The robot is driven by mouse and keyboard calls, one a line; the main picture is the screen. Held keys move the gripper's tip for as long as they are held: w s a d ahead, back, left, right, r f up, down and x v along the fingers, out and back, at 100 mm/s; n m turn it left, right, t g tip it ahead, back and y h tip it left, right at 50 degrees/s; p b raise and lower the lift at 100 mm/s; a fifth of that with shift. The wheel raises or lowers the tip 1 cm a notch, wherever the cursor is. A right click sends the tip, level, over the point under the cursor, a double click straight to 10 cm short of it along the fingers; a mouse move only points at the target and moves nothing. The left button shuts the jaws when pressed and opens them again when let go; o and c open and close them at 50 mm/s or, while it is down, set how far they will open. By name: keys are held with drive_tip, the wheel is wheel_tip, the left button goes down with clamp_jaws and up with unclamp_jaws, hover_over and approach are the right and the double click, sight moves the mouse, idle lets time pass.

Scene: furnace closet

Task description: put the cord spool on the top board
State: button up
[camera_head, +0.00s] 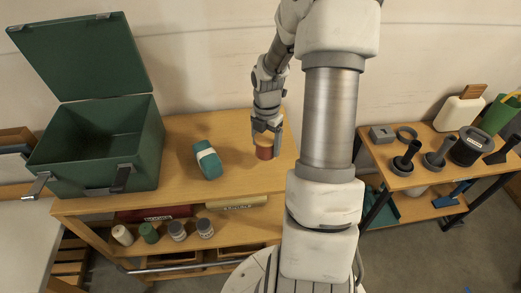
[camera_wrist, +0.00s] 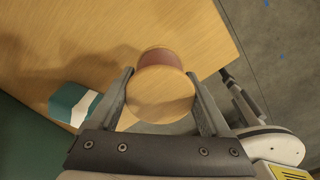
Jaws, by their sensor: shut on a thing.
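The cord spool is a short cylinder with a dark red middle and pale wooden ends. In the head view the spool (camera_head: 264,152) is between the fingers of my gripper (camera_head: 265,140), over the right part of the wooden top board (camera_head: 185,130). In the wrist view one round wooden end of the spool (camera_wrist: 160,95) faces the camera, and both fingers of my gripper (camera_wrist: 159,80) close on its sides. The top board (camera_wrist: 130,25) shows beyond it. I cannot tell whether the spool touches the board.
A teal block with a pale band (camera_head: 208,160) lies left of the spool on the board. An open green box (camera_head: 100,145) stands at the board's left end. Small jars (camera_head: 177,230) stand on the lower shelf. A second table (camera_head: 430,170) with tools is at right.

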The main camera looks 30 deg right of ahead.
sight(261, 151)
drive_tip(key=shift+w+f, duration=0.4)
drive_tip(key=shift+w, duration=0.2)
drive_tip(key=shift+w+f, duration=0.35)
drive_tip(key=shift+w, duration=0.25)
drive_tip(key=shift+f, duration=1.95)
drive_tip(key=shift+f, duration=0.1)
drive_tip(key=o, duration=1.4)
drive_tip(key=shift+f, duration=0.1)
wheel_tip(261, 151, up, 12)
drive_tip(key=shift+r, duration=0.2)
